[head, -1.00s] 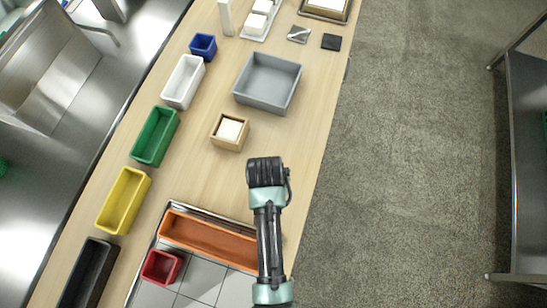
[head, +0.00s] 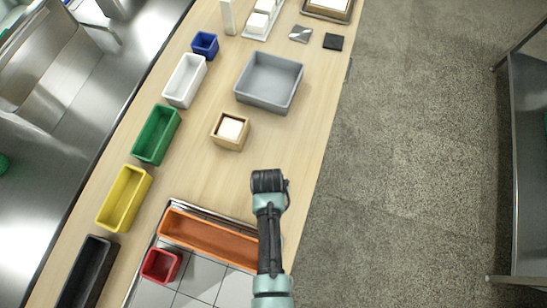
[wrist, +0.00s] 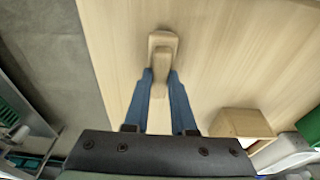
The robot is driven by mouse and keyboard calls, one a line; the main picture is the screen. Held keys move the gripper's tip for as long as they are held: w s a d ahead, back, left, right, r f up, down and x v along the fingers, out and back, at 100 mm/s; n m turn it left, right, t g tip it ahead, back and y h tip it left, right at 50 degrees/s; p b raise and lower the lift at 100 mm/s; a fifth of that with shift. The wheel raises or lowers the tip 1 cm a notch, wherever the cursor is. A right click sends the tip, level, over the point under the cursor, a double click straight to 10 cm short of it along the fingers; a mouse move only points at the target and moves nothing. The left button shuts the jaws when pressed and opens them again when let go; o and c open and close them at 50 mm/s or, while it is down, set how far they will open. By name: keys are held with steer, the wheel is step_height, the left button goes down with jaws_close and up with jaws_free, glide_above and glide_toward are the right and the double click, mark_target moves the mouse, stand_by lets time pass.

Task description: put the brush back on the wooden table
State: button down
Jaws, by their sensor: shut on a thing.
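In the wrist view, my gripper (wrist: 161,76) has its two blue fingers closed on the handle of a light wooden brush (wrist: 163,43). The wider end of the brush points away from my gripper, over the bare wooden table (wrist: 225,50). I cannot tell whether the brush touches the tabletop. In the head view, my arm's end is above the right part of the wooden table (head: 200,180), and it hides the fingers and the brush.
A wooden box with a white block (head: 230,131) stands left of my arm's end. Beyond it is a grey tray (head: 268,82). An orange bin (head: 208,238) and a red bin (head: 161,265) are nearer. Several coloured bins line the left edge. The table's right edge is close.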

steer(key=c, duration=0.7)
jaws_free()
steer(key=shift+f, duration=0.1)
steer(key=shift+c, duration=0.2)
step_height(320, 180, up, 12)
steer(key=s, duration=0.2)
steer(key=w+a+r+n+t, duration=0.1)
steer(key=w+r+t, duration=0.7)
steer(key=r, duration=0.9)
steer(key=w+a+r+n+t, duration=0.1)
steer(key=w+r+t, duration=0.3)
steer(key=w+r, duration=1.05)
steer(key=s+d+r+t, duration=0.1)
steer(key=s+r+t, duration=0.25)
steer(key=r, duration=0.95)
steer(key=s+d+r+t, duration=0.15)
steer(key=r+t, duration=0.25)
steer(key=r, duration=0.9)
steer(key=s+r+n+t, duration=0.1)
steer(key=s+r+t, duration=0.5)
steer(key=s+r, duration=0.5)
step_height(320, 180, up, 3)
steer(key=shift+s+a+r+n+p, duration=0.15)
steer(key=shift+s+r+n+p, duration=0.05)
steer(key=shift+n+p, duration=0.1)
